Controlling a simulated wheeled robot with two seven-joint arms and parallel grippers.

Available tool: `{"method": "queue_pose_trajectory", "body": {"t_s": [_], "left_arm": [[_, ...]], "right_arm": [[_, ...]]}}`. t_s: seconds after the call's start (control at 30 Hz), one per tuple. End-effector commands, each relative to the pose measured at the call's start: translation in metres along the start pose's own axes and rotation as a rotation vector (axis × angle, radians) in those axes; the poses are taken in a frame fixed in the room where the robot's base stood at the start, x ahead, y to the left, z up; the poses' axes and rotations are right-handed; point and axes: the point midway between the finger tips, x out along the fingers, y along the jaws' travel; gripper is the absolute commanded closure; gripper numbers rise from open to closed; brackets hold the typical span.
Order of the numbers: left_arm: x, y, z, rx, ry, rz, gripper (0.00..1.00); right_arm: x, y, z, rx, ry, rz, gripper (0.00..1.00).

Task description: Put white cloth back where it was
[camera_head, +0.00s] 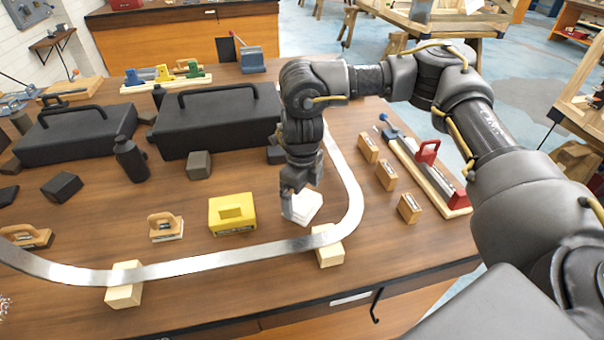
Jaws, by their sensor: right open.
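The white cloth (306,207) lies on the wooden table inside the curve of a metal strip, right of a yellow block. My right gripper (292,210) points down at the cloth's left side. Its fingers overlap the cloth in the picture and hide part of it. The gripper is open; whether it touches the cloth is hard to tell. My left gripper is not in view.
A curved metal strip (190,266) rests on wooden blocks (124,285) near the table's front. The yellow block (232,214) and a sanding block (165,227) stand left of the cloth. Black cases (215,122) are behind. Small wooden blocks (386,175) and a clamp lie right.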

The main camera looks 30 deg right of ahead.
Motion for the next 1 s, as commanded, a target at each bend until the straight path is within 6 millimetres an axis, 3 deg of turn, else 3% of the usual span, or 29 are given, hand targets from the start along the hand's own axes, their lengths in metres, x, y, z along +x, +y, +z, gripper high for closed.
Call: {"method": "queue_pose_trajectory", "body": {"t_s": [0.2,0.43,0.6,1.0], "left_arm": [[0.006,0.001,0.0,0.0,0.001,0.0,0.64],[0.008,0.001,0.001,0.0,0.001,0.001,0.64],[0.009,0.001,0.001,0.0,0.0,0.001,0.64],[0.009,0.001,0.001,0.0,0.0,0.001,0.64]], "right_arm": [[-0.048,-0.001,0.001,-0.002,-0.005,-0.004,0.0],[-0.084,0.0,0.001,-0.001,-0.002,-0.002,0.0],[-0.094,0.0,0.0,-0.001,0.0,0.0,0.0],[-0.095,0.0,0.0,-0.001,0.0,0.001,0.0]]}}
